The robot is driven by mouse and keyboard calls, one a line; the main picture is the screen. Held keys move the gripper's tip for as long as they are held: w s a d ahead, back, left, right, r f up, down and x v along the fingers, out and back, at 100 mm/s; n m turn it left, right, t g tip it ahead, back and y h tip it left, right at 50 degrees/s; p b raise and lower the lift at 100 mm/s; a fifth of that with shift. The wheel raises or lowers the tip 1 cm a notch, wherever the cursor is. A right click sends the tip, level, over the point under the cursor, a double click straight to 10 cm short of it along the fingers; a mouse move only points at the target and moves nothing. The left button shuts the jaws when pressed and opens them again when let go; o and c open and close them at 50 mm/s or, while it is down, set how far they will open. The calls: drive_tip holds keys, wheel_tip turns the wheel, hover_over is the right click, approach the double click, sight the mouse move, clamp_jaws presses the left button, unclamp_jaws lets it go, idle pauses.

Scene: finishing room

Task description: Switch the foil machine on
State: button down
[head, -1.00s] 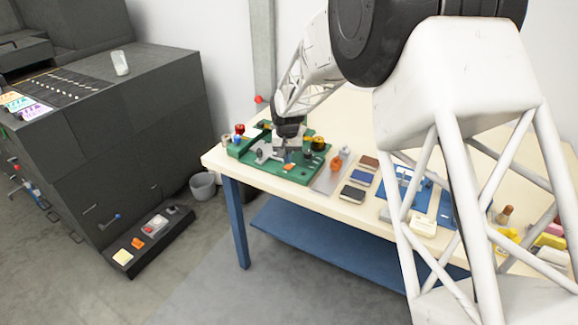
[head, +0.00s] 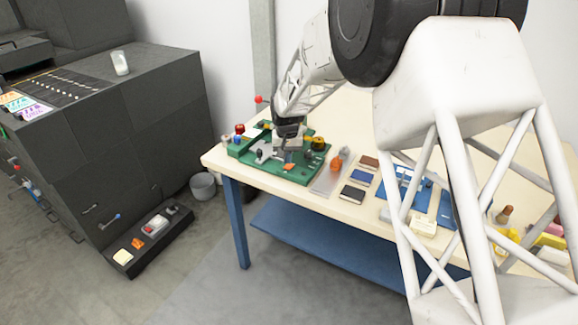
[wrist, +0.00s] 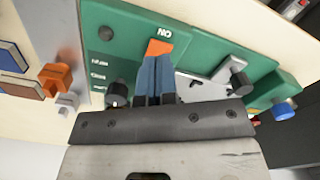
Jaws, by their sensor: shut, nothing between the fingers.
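The foil machine is a green flat unit (head: 313,168) near the table's left end, and its green plate (wrist: 125,40) fills the upper wrist view. On it sits an orange switch (wrist: 160,47), beside white lettering that reads ON upside down. The switch also shows in the head view (head: 289,166). My gripper (wrist: 157,60) is shut and empty, its blue-grey fingertips right at the switch's near edge. I cannot tell whether they touch it or which way the switch is set. In the head view my gripper (head: 288,146) is over the machine.
A dark knob (wrist: 117,94) and a grey lever (wrist: 238,80) flank my fingers. A grey strip with an orange-handled tool (head: 336,162) lies right of the machine, then several coloured pads (head: 352,193). A red ball-ended lever (head: 258,99) stands at the back. A dark cabinet (head: 150,100) stands left.

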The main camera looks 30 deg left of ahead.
sight(288, 167)
drive_tip(key=shift+f, duration=1.2)
idle(1.2)
drive_tip(key=shift+r, duration=3.5)
